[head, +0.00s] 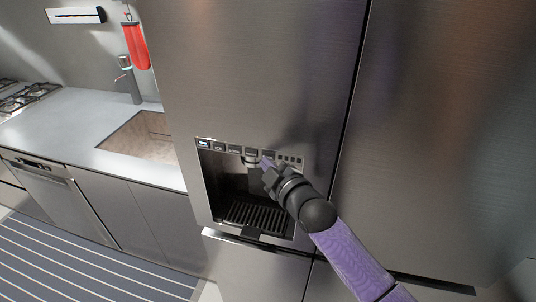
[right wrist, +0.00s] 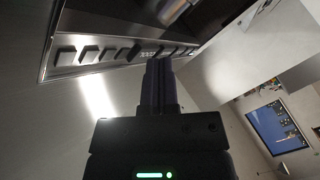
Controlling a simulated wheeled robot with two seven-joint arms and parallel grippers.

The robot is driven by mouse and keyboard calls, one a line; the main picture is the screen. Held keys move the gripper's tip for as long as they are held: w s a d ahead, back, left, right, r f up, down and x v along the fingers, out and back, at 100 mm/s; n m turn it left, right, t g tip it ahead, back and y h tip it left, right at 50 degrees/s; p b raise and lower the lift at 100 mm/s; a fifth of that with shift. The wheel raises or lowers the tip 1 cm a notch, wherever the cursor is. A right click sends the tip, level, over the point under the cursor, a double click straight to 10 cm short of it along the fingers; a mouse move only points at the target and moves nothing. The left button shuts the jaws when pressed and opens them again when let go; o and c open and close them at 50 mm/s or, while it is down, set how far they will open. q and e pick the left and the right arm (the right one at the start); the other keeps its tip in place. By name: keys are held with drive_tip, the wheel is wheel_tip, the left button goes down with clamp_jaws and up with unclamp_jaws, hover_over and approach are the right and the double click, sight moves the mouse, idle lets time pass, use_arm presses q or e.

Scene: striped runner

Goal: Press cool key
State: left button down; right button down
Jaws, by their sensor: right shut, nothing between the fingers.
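A dispenser panel (head: 224,148) with a row of several small dark keys is set in the fridge door, above a recessed water bay. The labels are too small to read, so I cannot tell which key is the cool key. The row of keys (right wrist: 91,54) also shows in the right wrist view. My right gripper (head: 265,164) is shut and empty, its fingertips at the right half of the row. In the right wrist view its closed fingers (right wrist: 158,72) point at the panel and hide part of the row. I cannot tell whether they touch a key. My left gripper is out of view.
The dispenser bay has a drip grille (head: 252,216) below the panel. The steel fridge doors (head: 440,130) stand right and above. A counter with a sink (head: 145,135) and tap (head: 130,85) lies left. A striped runner (head: 70,265) covers the floor.

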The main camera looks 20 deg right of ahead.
drive_tip(key=shift+s+a+r+p, duration=0.1)
drive_tip(key=shift+s+a+p, duration=0.15)
drive_tip(key=shift+s+p, duration=0.15)
drive_tip(key=s+a+p, duration=0.2)
drive_tip(key=s+p, duration=0.1)
drive_tip(key=s, duration=0.1)
drive_tip(key=shift+s+a, duration=0.1)
drive_tip(key=shift+a, duration=0.3)
idle(0.6)
